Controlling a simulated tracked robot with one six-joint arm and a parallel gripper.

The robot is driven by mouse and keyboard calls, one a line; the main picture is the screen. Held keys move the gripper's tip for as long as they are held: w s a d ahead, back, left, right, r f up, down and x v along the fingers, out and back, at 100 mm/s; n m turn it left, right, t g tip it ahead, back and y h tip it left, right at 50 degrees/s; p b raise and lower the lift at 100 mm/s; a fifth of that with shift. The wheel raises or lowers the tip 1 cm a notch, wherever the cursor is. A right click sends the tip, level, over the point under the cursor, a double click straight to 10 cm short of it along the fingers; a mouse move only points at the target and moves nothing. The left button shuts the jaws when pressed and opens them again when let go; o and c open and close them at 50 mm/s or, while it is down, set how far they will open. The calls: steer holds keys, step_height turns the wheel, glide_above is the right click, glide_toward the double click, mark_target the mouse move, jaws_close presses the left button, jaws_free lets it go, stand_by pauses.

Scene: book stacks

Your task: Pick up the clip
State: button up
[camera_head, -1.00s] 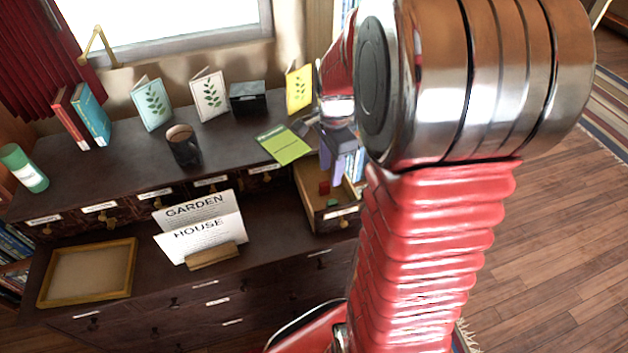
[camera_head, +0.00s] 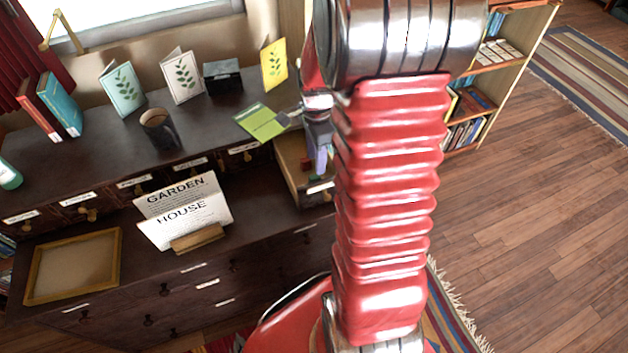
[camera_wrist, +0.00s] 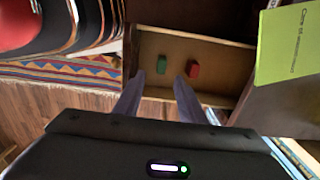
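Two small objects lie in an open wooden drawer (camera_wrist: 222,65): a green one (camera_wrist: 162,64) and a red one (camera_wrist: 193,69). They are a little apart on the drawer floor. I cannot tell which of them is the clip. My gripper (camera_wrist: 158,88) is open and empty, its two grey-purple fingers pointing toward the drawer, with both objects just beyond the tips. In the head view my gripper (camera_head: 319,160) is over the open drawer (camera_head: 289,160), and my arm hides part of that area.
A green booklet (camera_head: 262,121) lies on the cabinet top beside the drawer. A dark mug (camera_head: 159,130), standing cards and a yellow card (camera_head: 274,64) stand there.

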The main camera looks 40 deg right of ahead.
mark_target(316, 176)
steer(key=shift+f, duration=1.85)
steer(key=shift+w+f, duration=0.15)
steer(key=shift+f, duration=2.45)
steer(key=shift+c, duration=0.3)
jaws_close()
